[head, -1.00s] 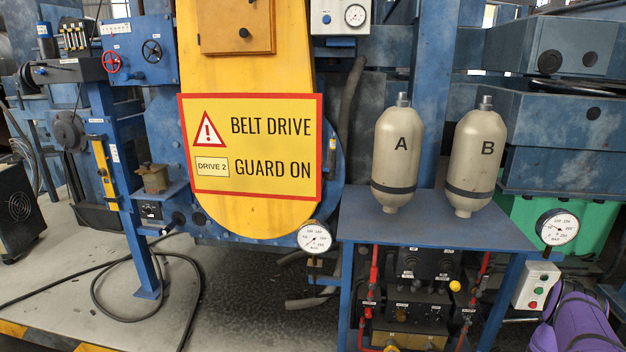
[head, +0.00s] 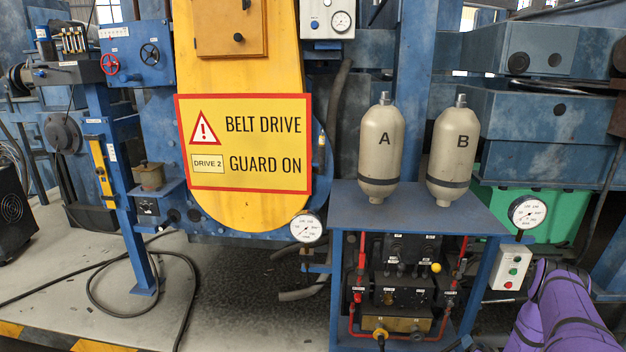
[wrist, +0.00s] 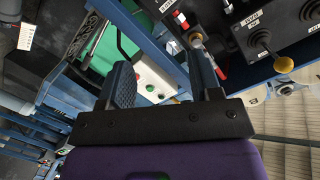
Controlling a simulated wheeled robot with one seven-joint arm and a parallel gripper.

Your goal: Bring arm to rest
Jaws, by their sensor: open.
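My purple arm (head: 569,310) shows at the lower right corner of the head view, in front of the machinery and below the small button box. My gripper lies outside the head view. In the wrist view my gripper (wrist: 164,78) has its two dark fingers apart, with nothing between them. Behind the fingers are the button box (wrist: 155,82) with its red and green buttons and blue frame bars. The wrist picture is strongly tilted.
A blue stand (head: 345,212) carries tank A (head: 380,150) and tank B (head: 453,155). A pressure gauge (head: 528,212) and the button box (head: 511,266) are close to my arm. A yellow belt guard (head: 235,60) is left of the stand. A black hose (head: 185,300) lies on the floor.

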